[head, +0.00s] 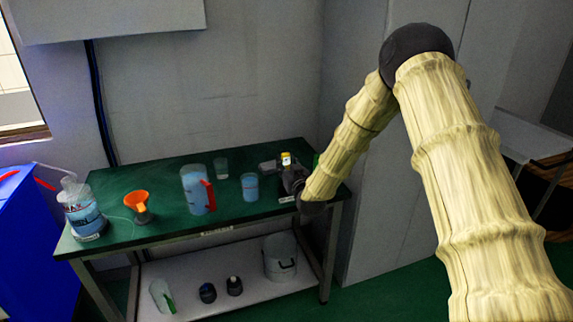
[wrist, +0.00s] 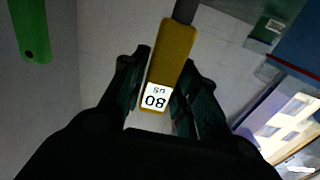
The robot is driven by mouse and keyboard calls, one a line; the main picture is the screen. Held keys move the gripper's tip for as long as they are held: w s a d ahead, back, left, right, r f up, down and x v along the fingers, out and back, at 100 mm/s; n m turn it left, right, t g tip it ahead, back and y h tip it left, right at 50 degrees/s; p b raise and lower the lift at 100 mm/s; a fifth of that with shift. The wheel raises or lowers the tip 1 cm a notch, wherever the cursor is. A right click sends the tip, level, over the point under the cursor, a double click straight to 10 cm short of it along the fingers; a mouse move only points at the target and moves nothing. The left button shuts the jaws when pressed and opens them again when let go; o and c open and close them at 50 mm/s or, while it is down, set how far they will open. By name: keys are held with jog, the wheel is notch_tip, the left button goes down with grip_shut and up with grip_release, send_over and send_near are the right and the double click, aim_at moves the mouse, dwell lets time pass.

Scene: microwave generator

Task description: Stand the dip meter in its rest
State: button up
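The dip meter is yellow with a white display reading 80 US, upside down in the wrist view (wrist: 165,65), and has a dark grey end at the top of that picture. My gripper (wrist: 163,85) has its dark fingers on either side of the meter's body and appears shut on it. In the head view, the meter's yellow body (head: 286,158) shows at my gripper (head: 283,167), over the right end of the green bench top (head: 165,240). The arm hides part of that end. I cannot make out the rest for certain.
On the bench stand a jug with a red handle (head: 195,190), two beakers (head: 250,187) (head: 221,168), an orange funnel (head: 137,201) and a wash bottle (head: 82,212). A bucket (head: 280,257) sits on the lower shelf. A green holed piece (wrist: 30,30) shows in the wrist view.

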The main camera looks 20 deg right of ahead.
jog(key=shift+o, duration=1.4)
jog(key=s, duration=1.2)
jog(key=shift+d, duration=0.25)
